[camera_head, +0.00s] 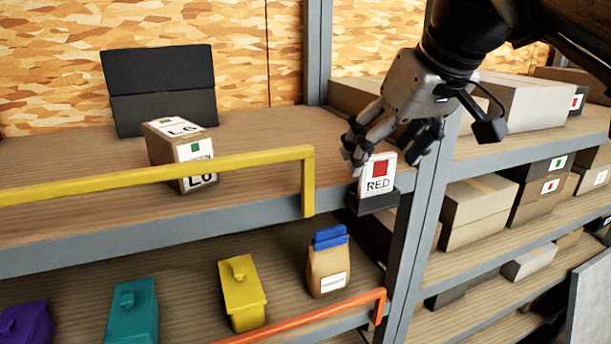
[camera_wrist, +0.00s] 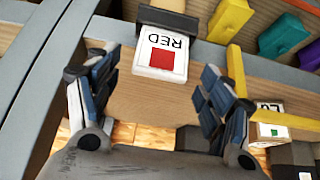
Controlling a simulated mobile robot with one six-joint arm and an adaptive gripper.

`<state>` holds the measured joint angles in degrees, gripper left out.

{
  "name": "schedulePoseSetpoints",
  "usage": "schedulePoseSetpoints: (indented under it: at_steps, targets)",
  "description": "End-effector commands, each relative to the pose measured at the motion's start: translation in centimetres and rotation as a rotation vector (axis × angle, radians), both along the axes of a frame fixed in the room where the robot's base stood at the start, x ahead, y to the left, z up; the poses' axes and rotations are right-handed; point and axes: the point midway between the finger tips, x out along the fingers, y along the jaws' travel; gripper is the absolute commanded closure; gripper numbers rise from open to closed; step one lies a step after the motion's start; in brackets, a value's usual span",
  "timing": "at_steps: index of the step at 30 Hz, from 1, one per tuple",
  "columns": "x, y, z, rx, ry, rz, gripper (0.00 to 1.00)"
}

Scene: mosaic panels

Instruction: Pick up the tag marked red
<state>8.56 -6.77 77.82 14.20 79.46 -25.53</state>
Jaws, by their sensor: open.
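The tag marked RED (camera_head: 378,174) is a white card with a red square. It stands upright in a small dark holder (camera_head: 372,203) at the front edge of the upper shelf. In the wrist view the tag (camera_wrist: 163,53) appears upside down, ahead of my fingers, with the holder (camera_wrist: 176,21) beyond it. My gripper (camera_head: 396,142) is close behind and above the tag in the head view. In the wrist view my gripper (camera_wrist: 158,90) is open, its two fingers spread wide with nothing between the tips. I cannot tell whether a finger touches the tag.
A yellow rail (camera_head: 160,175) runs along the shelf front, ending left of the tag. A box marked L6 (camera_head: 181,153) and a dark panel (camera_head: 160,88) stand at left. A grey post (camera_head: 424,200) rises right of the holder. Coloured containers sit on the shelf below.

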Motion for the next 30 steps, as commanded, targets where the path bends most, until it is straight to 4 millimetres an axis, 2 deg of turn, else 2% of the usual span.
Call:
schedulePoseSetpoints:
  at_steps: [5, 12, 30]
  targets:
    - [0.92, 0.28, -1.54, 0.001, 0.0, -0.001, 0.27]
    - [1.02, 0.28, -1.64, 0.001, -0.001, -0.001, 0.27]
    - [1.01, 0.28, -1.61, 0.001, -0.001, -0.001, 0.67]
